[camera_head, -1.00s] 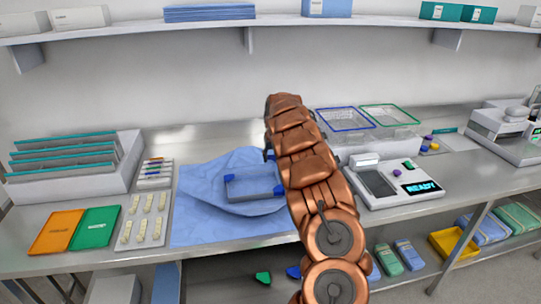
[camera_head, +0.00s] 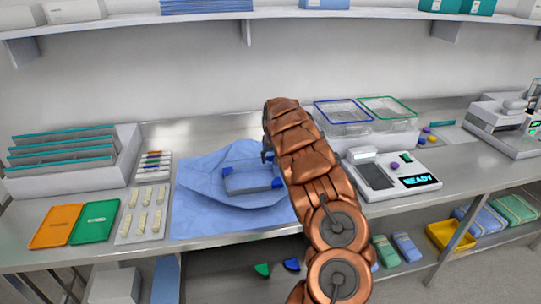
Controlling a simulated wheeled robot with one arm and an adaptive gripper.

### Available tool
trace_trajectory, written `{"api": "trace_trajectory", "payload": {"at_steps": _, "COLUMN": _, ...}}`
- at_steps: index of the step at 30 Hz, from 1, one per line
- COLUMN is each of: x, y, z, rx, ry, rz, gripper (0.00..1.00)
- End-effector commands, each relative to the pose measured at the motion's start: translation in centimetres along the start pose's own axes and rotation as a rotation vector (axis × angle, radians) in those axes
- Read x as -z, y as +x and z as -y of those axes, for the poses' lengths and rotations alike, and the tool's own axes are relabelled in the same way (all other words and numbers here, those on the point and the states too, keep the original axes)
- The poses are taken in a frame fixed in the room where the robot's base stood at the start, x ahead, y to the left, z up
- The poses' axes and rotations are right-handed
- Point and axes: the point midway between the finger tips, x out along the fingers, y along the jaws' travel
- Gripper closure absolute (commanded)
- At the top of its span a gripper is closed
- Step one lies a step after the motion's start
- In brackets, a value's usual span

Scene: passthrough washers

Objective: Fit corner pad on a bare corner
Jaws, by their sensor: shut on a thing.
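My copper arm covers the block's right side. My gripper (camera_head: 268,155) shows only as a dark sliver at the arm's left edge, by the block's back right corner. It is shut on a small blue corner pad, mostly hidden by the arm. I cannot tell whether that pad touches the block.
Wire-rimmed baskets (camera_head: 385,108) and a scale reading READY (camera_head: 395,175) stand right.

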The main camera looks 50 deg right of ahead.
Motion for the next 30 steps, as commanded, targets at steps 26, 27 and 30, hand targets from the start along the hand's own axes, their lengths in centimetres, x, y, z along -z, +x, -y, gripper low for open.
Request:
{"api": "trace_trajectory", "payload": {"at_steps": 26, "x": -1.2, "y": 2.6, "z": 0.0, "rx": 0.0, "ry": -0.001, "rz": 0.005, "gripper": 0.72}}
{"api": "trace_trajectory", "payload": {"at_steps": 27, "x": -1.2, "y": 2.6, "z": 0.0, "rx": 0.0, "ry": -0.001, "rz": 0.006, "gripper": 0.72}}
{"api": "trace_trajectory", "payload": {"at_steps": 30, "x": -1.3, "y": 2.7, "z": 0.0, "rx": 0.001, "ry": -0.001, "rz": 0.008, "gripper": 0.56}}
